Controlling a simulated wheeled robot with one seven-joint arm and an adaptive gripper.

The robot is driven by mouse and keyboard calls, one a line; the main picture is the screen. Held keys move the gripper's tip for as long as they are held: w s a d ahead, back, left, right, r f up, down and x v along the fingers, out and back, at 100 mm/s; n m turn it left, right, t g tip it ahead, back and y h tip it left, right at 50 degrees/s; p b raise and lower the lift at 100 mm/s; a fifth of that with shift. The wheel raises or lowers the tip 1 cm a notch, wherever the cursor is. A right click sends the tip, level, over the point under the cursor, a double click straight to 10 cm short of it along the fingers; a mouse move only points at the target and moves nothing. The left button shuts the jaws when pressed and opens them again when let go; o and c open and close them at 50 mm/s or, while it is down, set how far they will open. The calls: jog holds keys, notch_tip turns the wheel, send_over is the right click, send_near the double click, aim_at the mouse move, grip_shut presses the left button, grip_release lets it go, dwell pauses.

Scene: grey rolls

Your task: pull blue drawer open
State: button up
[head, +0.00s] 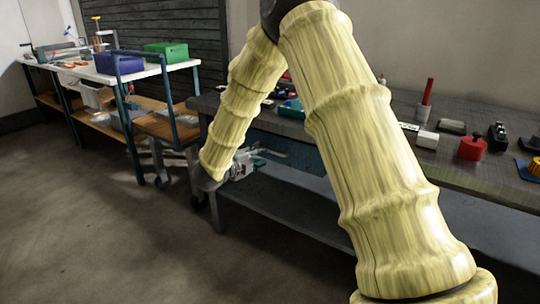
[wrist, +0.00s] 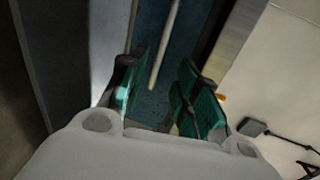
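The blue drawer (head: 304,154) is under the grey workbench top in the head view, partly hidden behind my arm. Its dark blue front (wrist: 178,62) also fills the middle of the wrist view. A pale bar-shaped handle (wrist: 164,46) runs down this front, its lower end between my fingertips in the picture. My gripper (head: 256,161) is at the left part of the drawer front. In the wrist view its green fingers (wrist: 162,88) are apart, one on each side of the bar's end. I cannot tell whether either finger touches the bar.
The grey workbench (head: 455,170) carries a red weight-like object (head: 473,148) and several small items. A lower shelf (head: 290,205) runs below the drawer. A trolley and bench with a blue bin (head: 133,62) and a green bin (head: 166,51) stand left. The floor in front is clear.

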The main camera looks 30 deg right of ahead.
aim_at(270, 151)
jog(key=b+x, duration=0.1)
jog(key=x, duration=0.7)
jog(key=shift+w+d+f+b, duration=0.1)
jog(key=shift+d+b, duration=0.05)
jog(key=shift+b, duration=0.15)
grip_shut()
